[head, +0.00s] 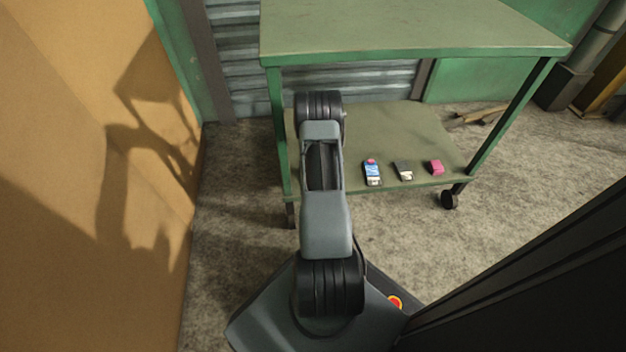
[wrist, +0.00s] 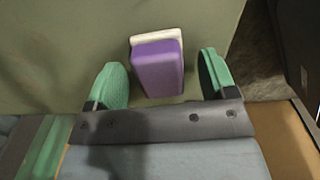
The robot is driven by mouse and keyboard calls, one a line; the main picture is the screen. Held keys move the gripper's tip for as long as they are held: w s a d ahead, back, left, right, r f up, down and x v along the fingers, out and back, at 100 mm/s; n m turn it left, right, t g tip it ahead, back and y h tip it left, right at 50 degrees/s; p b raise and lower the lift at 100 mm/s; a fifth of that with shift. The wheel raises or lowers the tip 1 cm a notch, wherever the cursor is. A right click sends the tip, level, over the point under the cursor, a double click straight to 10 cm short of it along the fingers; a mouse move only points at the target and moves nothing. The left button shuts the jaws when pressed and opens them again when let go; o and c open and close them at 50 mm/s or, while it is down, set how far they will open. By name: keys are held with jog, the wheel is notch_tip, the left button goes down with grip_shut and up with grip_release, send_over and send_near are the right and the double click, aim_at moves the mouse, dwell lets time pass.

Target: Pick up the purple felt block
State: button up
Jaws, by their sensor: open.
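The purple felt block (wrist: 158,70) shows in the wrist view on a dull green surface (wrist: 60,40). A white layer or piece (wrist: 155,36) shows along its far edge; I cannot tell whether it is part of the block. My gripper (wrist: 163,80) is open, with one green fingertip to the left of the block and one to the right. Gaps show on both sides, so neither finger appears to touch it. In the head view I cannot make out the purple block or my gripper; my arm blocks part of the shelf.
A green trolley has a top (head: 410,30) and a lower shelf (head: 390,130). On the shelf's front edge lie a phone-like item (head: 373,173), a dark-and-white item (head: 404,171) and a pink block (head: 436,167). An orange wall (head: 60,130) stands left. Floor (head: 520,190) is open to the right.

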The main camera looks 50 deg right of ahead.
jog(key=shift+c, duration=0.3)
jog(key=c, duration=1)
jog(key=shift+o, duration=0.2)
jog(key=shift+r, duration=0.15)
jog(key=shift+r, duration=0.3)
jog(key=r, duration=0.1)
jog(key=r+p, duration=0.2)
jog(key=shift+s+a+r, duration=0.2)
jog(key=shift+a+r, duration=0.05)
jog(key=shift+r, duration=0.05)
jog(key=s+a+r+p, duration=0.6)
jog(key=s+a+r, duration=0.1)
jog(key=a, duration=0.4)
jog(key=shift+s+r, duration=0.35)
jog(key=shift+r, duration=0.45)
